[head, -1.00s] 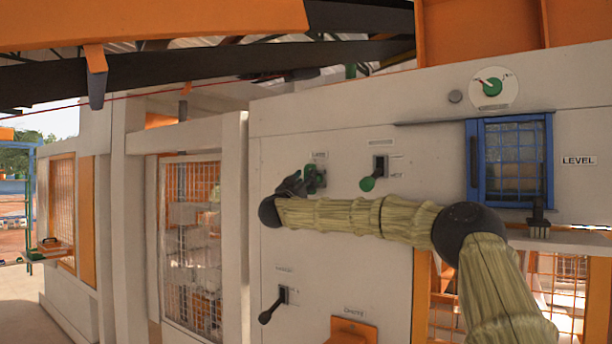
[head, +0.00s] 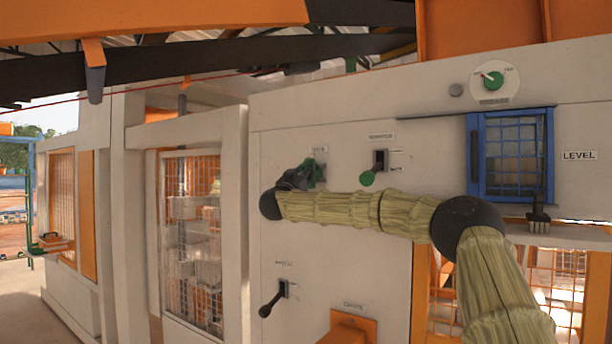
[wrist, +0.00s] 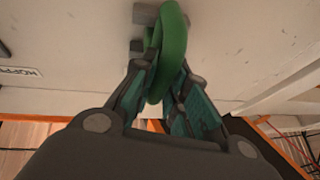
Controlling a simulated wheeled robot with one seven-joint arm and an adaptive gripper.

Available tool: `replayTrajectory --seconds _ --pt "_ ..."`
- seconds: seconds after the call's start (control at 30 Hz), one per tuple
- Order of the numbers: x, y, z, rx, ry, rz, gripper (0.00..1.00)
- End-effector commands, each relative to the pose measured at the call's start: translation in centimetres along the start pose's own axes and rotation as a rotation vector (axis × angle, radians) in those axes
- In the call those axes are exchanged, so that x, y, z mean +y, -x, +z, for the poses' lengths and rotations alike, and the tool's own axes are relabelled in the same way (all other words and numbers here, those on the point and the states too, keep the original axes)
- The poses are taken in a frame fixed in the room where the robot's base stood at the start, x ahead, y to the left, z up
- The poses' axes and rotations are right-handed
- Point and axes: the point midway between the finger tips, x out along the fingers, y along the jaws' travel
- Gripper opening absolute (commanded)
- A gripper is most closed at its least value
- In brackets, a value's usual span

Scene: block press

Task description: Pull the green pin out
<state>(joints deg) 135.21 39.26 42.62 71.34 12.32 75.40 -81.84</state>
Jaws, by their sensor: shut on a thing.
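The green pin (wrist: 173,45) shows as a thick green ring at the pale panel in the wrist view. My gripper (wrist: 160,85) is shut on the ring, with a finger on each side of it. Grey fittings sit on the panel beside the ring. In the head view the green pin (head: 319,172) shows in part at the panel's upper left, and my gripper (head: 297,177) is at its left side. The pin's shaft is hidden, so I cannot tell how deep it sits.
A green-knobbed lever (head: 368,178) is to the right of the pin. A black lever (head: 271,304) and an orange box (head: 350,326) are lower on the panel (head: 340,265).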

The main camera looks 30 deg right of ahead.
Motion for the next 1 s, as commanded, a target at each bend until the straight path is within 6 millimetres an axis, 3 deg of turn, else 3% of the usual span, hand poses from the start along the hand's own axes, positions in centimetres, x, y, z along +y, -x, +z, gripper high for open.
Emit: replayTrajectory --seconds 0.6,1.0 --pt "-2.4 10.8 -4.2 0.002 0.001 -0.004 0.0" --pt "-2.6 11.8 -4.7 -0.001 0.001 -0.002 0.0"
